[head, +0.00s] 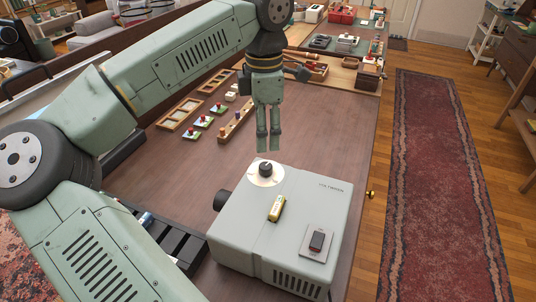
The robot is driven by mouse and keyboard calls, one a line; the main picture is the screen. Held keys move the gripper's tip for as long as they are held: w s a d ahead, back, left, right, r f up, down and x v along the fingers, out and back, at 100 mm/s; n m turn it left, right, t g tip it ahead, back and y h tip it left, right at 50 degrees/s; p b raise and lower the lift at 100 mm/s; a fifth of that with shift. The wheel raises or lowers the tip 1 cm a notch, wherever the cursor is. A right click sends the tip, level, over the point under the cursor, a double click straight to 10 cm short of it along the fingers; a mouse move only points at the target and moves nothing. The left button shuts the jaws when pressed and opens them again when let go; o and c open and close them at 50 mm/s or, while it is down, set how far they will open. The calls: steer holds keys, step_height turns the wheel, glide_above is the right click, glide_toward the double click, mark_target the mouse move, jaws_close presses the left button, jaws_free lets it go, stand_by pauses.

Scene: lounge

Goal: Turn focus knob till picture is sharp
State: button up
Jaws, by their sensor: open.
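The projector (285,232) is a pale grey box at the near end of the dark table. Its focus knob (266,168) is a small black knob on a pale round dial (258,181) on the top face, near the far edge. My gripper (268,143) points down, open and empty, and appears above or just beyond the knob, apart from it. The exact gap cannot be told from this one view. A dark lens (221,200) sticks out of the projector's left side. No projected picture is in view.
Wooden trays (180,114) and small coloured pieces (203,122) lie farther along the table. The table (335,120) is bare right of my gripper.

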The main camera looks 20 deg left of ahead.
mark_target(265, 165)
step_height(265, 165, down, 9)
steer(key=shift+f+p, duration=0.1)
steer(key=shift+p, duration=0.85)
steer(key=shift+c, duration=0.3)
jaws_close()
